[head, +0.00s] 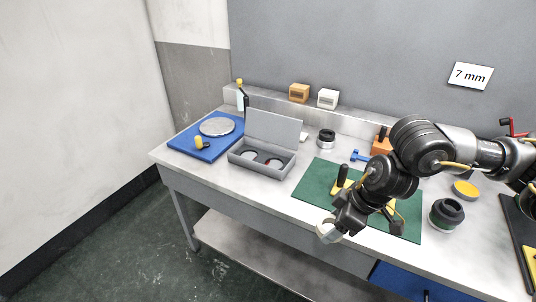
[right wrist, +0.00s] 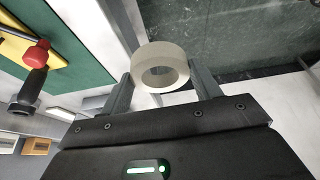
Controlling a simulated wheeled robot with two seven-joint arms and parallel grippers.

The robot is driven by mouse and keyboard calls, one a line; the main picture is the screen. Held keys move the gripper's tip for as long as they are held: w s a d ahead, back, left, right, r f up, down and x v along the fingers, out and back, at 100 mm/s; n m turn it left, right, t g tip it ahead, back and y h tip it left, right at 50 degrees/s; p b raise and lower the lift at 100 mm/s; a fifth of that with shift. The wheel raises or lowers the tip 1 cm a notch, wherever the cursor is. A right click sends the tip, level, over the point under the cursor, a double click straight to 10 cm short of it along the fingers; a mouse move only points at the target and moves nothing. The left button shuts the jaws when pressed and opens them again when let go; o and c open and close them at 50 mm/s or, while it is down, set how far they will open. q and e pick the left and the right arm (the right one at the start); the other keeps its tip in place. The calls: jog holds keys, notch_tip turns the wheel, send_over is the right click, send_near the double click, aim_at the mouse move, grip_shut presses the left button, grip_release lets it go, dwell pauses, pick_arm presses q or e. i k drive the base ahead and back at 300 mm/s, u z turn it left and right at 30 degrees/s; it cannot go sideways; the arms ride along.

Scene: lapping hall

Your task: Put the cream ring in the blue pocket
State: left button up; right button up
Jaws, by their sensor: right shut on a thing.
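The cream ring (right wrist: 158,50) is held between the two fingers of my right gripper (right wrist: 163,82), its round hole showing in the right wrist view. In the head view the right gripper (head: 332,228) holds the ring (head: 328,235) out past the front edge of the bench. An open grey case (head: 246,168) with its lid raised stands on the bench, left of the gripper and farther back. My left gripper is not in view.
A green mat (head: 312,187) with a yellow, black-handled tool lies beneath my right arm. A blue board (head: 183,146) with a grey disc is left of the case. A dark jar (head: 446,215) stands right. A blue drawer (head: 410,281) is below the bench.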

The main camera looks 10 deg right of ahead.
aim_at(274, 165)
jog(key=k, duration=0.5)
jog(key=z, duration=0.95)
jog(key=i, duration=0.9)
jog(key=u, duration=2.15)
